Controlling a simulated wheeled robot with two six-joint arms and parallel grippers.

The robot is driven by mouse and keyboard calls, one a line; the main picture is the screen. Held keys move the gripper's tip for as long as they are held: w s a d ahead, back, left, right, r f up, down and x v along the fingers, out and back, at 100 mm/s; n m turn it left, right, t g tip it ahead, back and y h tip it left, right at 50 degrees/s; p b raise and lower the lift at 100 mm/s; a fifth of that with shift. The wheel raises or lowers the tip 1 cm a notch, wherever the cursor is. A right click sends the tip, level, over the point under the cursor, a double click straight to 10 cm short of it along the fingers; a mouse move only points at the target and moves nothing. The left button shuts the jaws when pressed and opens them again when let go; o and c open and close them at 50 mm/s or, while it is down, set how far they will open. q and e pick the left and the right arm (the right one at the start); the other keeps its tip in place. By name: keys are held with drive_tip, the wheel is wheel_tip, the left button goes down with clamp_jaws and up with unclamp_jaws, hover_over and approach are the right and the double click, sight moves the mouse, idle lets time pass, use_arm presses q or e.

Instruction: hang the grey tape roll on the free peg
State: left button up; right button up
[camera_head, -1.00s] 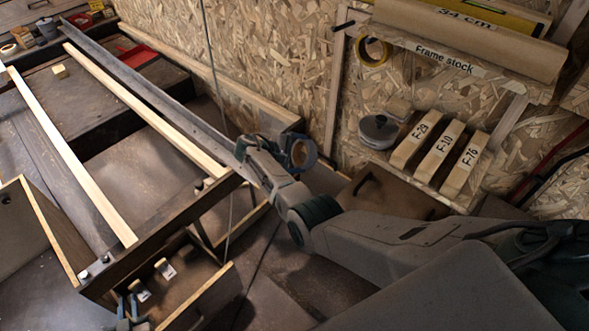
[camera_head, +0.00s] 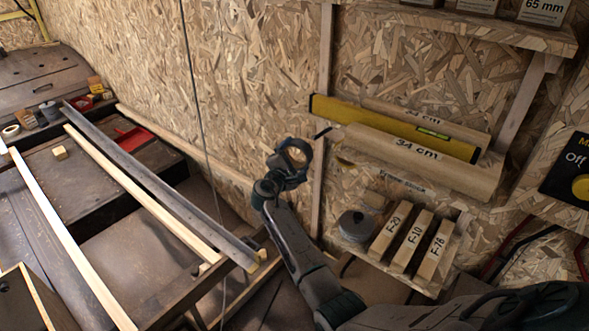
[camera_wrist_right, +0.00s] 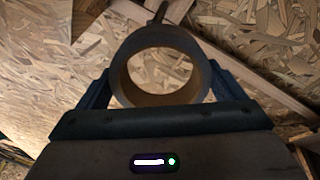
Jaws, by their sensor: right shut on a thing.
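My right gripper (camera_head: 288,172) is shut on the grey tape roll (camera_head: 296,142), raised in front of the chipboard wall. In the right wrist view, the grey tape roll (camera_wrist_right: 162,37) sits between the blue fingers of the right gripper (camera_wrist_right: 160,92), its open hole facing the camera. A dark bare peg (camera_head: 323,133) sticks out from the wall post just right of the roll and slightly higher. In the right wrist view, a dark peg (camera_wrist_right: 160,12) shows just beyond the roll's top rim, not inside the hole. The left gripper is out of view.
Below stand a round grey tin (camera_head: 356,226) and labelled wood blocks (camera_head: 410,240). A thin cable (camera_head: 195,110) hangs left of the arm. The wall left of the roll is clear.

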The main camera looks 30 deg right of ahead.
drive_tip(key=shift+d+r, duration=0.1)
drive_tip(key=shift+r, duration=0.45)
drive_tip(key=shift+w, duration=0.1)
drive_tip(key=shift+w+d+f+b, duration=0.1)
drive_tip(key=shift+w+d+b, duration=0.25)
drive_tip(key=shift+d, duration=0.65)
drive_tip(key=shift+w+d+f+b, duration=0.15)
drive_tip(key=shift+w+d, duration=0.35)
drive_tip(key=shift+d, duration=0.5)
drive_tip(key=shift+w+d+f+b, duration=0.1)
drive_tip(key=shift+w+d+b, duration=0.25)
drive_tip(key=shift+d, duration=0.65)
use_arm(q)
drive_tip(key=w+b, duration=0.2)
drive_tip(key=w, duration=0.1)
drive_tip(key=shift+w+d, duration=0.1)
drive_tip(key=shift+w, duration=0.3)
use_arm(e)
drive_tip(key=d, duration=0.1)
drive_tip(key=w+d, duration=0.1)
drive_tip(key=d, duration=0.1)
drive_tip(key=w+d+f, duration=0.1)
drive_tip(key=shift+d, duration=0.15)
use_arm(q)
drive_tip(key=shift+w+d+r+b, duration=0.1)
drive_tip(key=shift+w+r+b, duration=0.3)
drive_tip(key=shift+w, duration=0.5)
use_arm(e)
drive_tip(key=shift+f, duration=0.1)
